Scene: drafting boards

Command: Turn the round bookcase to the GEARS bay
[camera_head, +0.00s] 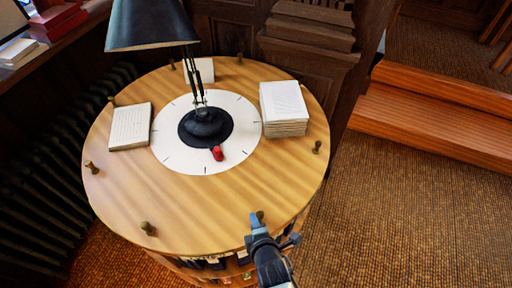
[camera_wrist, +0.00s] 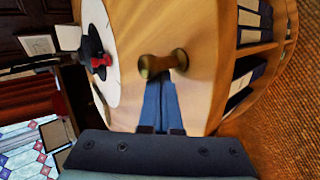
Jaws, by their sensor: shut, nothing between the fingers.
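The round bookcase (camera_head: 200,200) has a light wooden top with brass pegs around its rim. A white dial (camera_head: 172,150) with black tick marks lies on top, and a red pointer (camera_head: 217,153) lies toward its near side. No GEARS label is readable. My gripper (camera_head: 257,226) is shut and empty at the near right rim, right by a brass peg (camera_head: 261,215). In the wrist view the blue fingers (camera_wrist: 163,84) end just below this peg (camera_wrist: 162,63); I cannot tell whether they touch it. Shelves with dark-spined books (camera_wrist: 250,25) show in the bookcase's side.
A black desk lamp (camera_head: 155,25) stands at the dial's centre. A paper stack (camera_head: 284,108) and a notepad (camera_head: 130,127) lie on the top. A radiator (camera_head: 40,190) is at left, wood panelling behind. Wooden steps (camera_head: 430,105) rise at right; the carpet (camera_head: 400,220) before them is clear.

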